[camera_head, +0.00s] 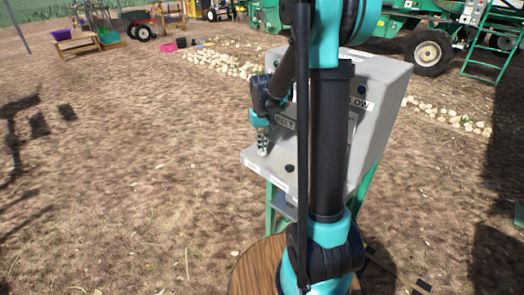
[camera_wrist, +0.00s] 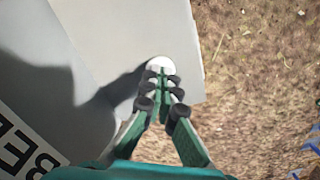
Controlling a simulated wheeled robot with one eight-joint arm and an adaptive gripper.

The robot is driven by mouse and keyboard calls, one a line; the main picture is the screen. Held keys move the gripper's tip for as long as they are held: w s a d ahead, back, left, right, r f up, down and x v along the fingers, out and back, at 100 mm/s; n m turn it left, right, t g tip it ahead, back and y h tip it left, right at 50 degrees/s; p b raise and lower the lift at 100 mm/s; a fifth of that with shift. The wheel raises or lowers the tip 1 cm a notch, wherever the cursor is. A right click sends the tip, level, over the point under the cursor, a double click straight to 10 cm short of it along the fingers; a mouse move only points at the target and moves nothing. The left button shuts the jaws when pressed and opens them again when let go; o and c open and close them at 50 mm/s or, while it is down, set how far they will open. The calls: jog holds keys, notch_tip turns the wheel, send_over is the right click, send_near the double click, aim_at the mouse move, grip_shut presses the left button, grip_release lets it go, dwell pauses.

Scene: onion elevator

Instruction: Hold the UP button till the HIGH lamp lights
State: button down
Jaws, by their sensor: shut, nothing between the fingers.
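A grey control box (camera_head: 385,85) stands on green legs, with a sloped shelf (camera_head: 272,163) at its front. My gripper (camera_head: 262,148) points down at the left part of that shelf, fingers together and empty. In the wrist view my gripper's tips (camera_wrist: 162,76) are at a white round button (camera_wrist: 160,63) near the shelf's edge; they overlap it, and I cannot tell whether they press it. A dark button (camera_head: 290,168) sits further right on the shelf. A dark lamp (camera_head: 361,89) is above the LOW label (camera_head: 358,103). My arm covers much of the panel, and no lit HIGH lamp shows.
A wooden round top (camera_head: 255,270) is at the bottom near my arm. Green farm machinery (camera_head: 430,45) and a row of pale stones (camera_head: 225,66) lie behind. Open dry ground stretches to the left.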

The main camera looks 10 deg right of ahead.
notch_tip(320, 180, up, 7)
jog(key=shift+f, duration=0.1)
dwell(0.3)
dwell(0.6)
jog(key=s+d+f, duration=0.1)
jog(key=s, duration=0.3)
jog(key=s+f+t, duration=0.1)
jog(key=s, duration=0.3)
jog(key=s+d+f+t, duration=0.1)
jog(key=s+f, duration=0.1)
jog(key=s, duration=0.2)
jog(key=shift+s+d+m, duration=0.15)
jog(key=shift+d+m, duration=0.15)
jog(key=shift+d, duration=0.05)
jog(key=s+f, duration=0.1)
jog(key=s, duration=0.2)
jog(key=s+d+f+t, duration=0.1)
jog(key=s+f, duration=0.1)
jog(key=s, duration=0.1)
jog(key=s+f+t, duration=0.1)
jog(key=s+f, duration=0.1)
jog(key=s, duration=0.1)
jog(key=shift+s+d+m, duration=0.2)
jog(key=shift+s+m, duration=0.1)
jog(key=shift+s, duration=0.1)
